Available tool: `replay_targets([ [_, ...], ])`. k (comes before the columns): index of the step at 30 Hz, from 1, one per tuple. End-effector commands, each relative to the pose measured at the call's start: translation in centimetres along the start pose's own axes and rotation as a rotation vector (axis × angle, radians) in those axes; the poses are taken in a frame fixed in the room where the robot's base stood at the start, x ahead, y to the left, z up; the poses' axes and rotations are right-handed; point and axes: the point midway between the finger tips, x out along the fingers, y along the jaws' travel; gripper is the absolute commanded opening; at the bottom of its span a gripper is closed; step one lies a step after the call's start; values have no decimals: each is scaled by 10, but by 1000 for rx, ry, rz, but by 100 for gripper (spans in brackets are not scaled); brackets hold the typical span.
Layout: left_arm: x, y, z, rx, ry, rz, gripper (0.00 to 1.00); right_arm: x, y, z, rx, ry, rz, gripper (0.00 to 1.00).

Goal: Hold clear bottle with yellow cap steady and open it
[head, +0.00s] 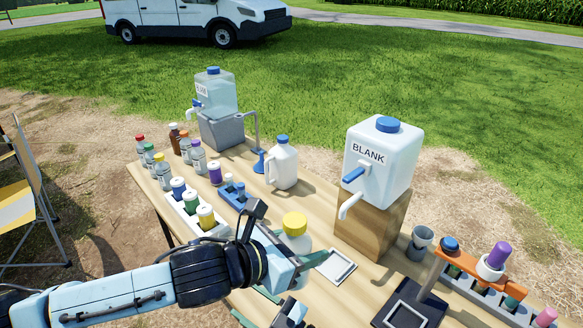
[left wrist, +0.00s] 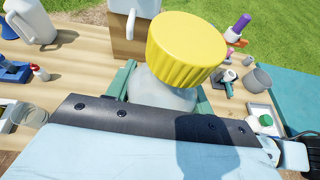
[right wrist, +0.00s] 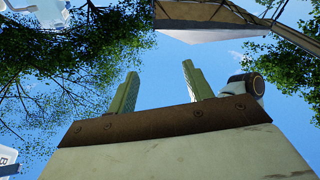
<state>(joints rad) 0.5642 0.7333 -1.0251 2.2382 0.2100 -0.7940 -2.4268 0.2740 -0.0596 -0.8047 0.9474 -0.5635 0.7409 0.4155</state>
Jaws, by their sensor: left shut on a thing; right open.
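The clear bottle (head: 297,241) with a yellow cap (head: 294,223) stands at the table's near middle, partly hidden by my left gripper. My left gripper (head: 302,255) is shut on the bottle's body, below the cap. In the left wrist view the yellow cap (left wrist: 186,45) is on the bottle, whose body (left wrist: 168,92) sits between green fingers. My right gripper (head: 253,306) is low at the near table edge, apart from the bottle. Its green fingers (right wrist: 160,82) are spread and empty in the right wrist view, against sky and trees.
A large BLANK carboy (head: 385,160) on a wooden block (head: 368,222) stands behind the bottle. A white jug (head: 284,167) and a white rack (head: 192,221) of small bottles are to the left. A tray (head: 336,267) lies beside the bottle. A rack with an orange handle (head: 466,262) stands right.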

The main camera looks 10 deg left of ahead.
Motion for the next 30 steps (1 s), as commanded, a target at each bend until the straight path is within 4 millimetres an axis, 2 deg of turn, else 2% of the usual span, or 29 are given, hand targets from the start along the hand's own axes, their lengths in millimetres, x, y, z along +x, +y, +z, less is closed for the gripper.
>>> replay_targets([
  [1, 0, 0, 0, 0, -1, 0, 0, 1, 27, -1, -29, -8, 50, 51],
  [6, 0, 0, 0, 0, -1, 0, 0, 0, 112, -5, -111, -53, 226, 51],
  [10, 0, 0, 0, 0, -1, 0, 0, 1, 177, -18, -180, -85, 338, 51],
  [12, 0, 0, 1, 0, -1, 0, 0, 6, 208, -34, -244, -83, 369, 51],
  [15, 0, 0, 0, 0, -1, 0, 0, 25, 235, -73, -381, -34, 347, 51],
  [18, 0, 0, 0, 0, -1, 0, 0, 48, 240, -117, -546, 49, 271, 51],
  [22, 0, 0, 0, 0, -1, 0, 0, 76, 228, -174, -782, 179, 124, 51],
  [27, 0, 0, 0, 0, -1, 0, 0, 104, 189, -246, -1152, 381, -155, 51],
  [30, 0, 0, 0, 0, -1, 0, 0, 109, 160, -275, -1386, 499, -370, 51],
])
